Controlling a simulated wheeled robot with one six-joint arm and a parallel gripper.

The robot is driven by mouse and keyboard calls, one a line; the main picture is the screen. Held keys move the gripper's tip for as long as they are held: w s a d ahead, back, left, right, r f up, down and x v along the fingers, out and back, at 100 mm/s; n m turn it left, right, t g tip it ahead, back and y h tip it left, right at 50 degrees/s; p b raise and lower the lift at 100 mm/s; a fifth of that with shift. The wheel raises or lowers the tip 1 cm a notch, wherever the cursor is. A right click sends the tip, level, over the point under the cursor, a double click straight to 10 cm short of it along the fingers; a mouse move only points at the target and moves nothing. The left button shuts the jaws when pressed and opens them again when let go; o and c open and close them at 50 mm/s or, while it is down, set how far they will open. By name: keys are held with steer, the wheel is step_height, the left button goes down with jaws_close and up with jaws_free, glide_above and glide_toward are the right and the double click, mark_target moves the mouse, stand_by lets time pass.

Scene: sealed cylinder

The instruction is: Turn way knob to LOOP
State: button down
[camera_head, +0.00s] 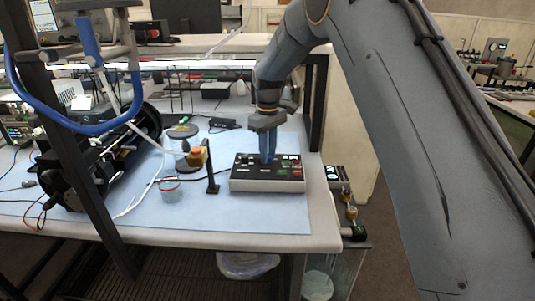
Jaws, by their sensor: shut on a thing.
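A dark control box (267,183) with a light front face sits on the blue mat near the front right of the bench. Its top carries small white labels and green and red lit parts. My gripper (268,160) points straight down with its blue fingers on the middle of the box top. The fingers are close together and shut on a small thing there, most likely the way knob. The fingers hide the knob, so its pointer and the word LOOP cannot be read.
A black post (212,168) stands just left of the box, with an orange-yellow part (197,156) beside it. A small glass jar (169,187) stands further left. A black upright stands behind right.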

steer(key=m, duration=0.6)
steer(key=shift+b, duration=0.35)
steer(key=m, duration=0.5)
steer(key=shift+m, duration=0.3)
steer(key=shift+r, duration=0.1)
steer(key=c, duration=1.5)
jaws_free()
steer(key=shift+c, duration=0.2)
step_height(320, 180, up, 8)
steer(key=b, duration=0.2)
steer(key=shift+b, duration=0.3)
